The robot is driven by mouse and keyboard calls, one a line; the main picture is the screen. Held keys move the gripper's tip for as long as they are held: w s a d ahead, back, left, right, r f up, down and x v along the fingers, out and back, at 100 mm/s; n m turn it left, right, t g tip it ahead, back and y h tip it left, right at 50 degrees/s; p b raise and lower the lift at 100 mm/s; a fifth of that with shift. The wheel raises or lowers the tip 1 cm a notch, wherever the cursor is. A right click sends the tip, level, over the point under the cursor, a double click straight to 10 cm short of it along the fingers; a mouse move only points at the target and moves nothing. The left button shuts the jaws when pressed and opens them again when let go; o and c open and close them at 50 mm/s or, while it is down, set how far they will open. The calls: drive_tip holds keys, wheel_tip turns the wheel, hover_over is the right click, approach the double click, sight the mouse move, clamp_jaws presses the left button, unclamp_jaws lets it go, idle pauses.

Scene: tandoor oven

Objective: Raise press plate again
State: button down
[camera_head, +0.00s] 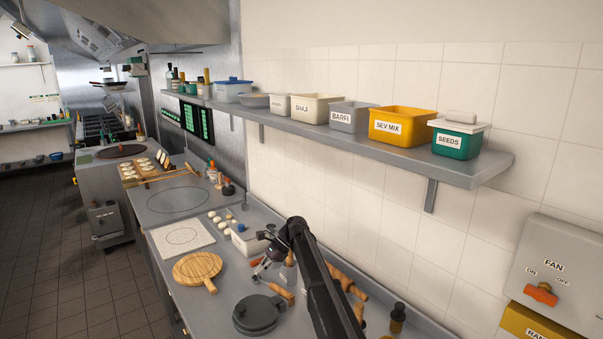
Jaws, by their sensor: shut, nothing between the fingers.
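A dark grey round press (257,315) sits on the steel counter at the bottom middle. Its round plate looks flat and lowered, with a small tab at its right side; I cannot tell if a gap is left under the plate. My gripper (259,275) is small in the picture, behind the press and apart from it. It is shut and empty, pointing down and left beside the wooden rolling pin. My dark arm hides part of the counter to the right of the press.
A round wooden board (197,268) lies left of the press, with a pale square board (181,237) behind it. A rolling pin (281,292) and a white container (248,242) are near my gripper. A wall shelf (440,166) with labelled tubs runs above the counter.

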drive_tip(key=shift+r, duration=0.15)
drive_tip(key=shift+w+d+r+p, duration=0.1)
drive_tip(key=shift+d+r+p, duration=0.1)
drive_tip(key=shift+r+p, duration=0.4)
drive_tip(key=shift+w+d+r+p, duration=0.1)
drive_tip(key=shift+d+r+p, duration=0.05)
drive_tip(key=shift+r+p, duration=0.45)
drive_tip(key=shift+f, duration=0.1)
drive_tip(key=shift+c, duration=0.8)
unclamp_jaws()
drive_tip(key=shift+p+v, duration=1.6)
drive_tip(key=shift+v, duration=0.9)
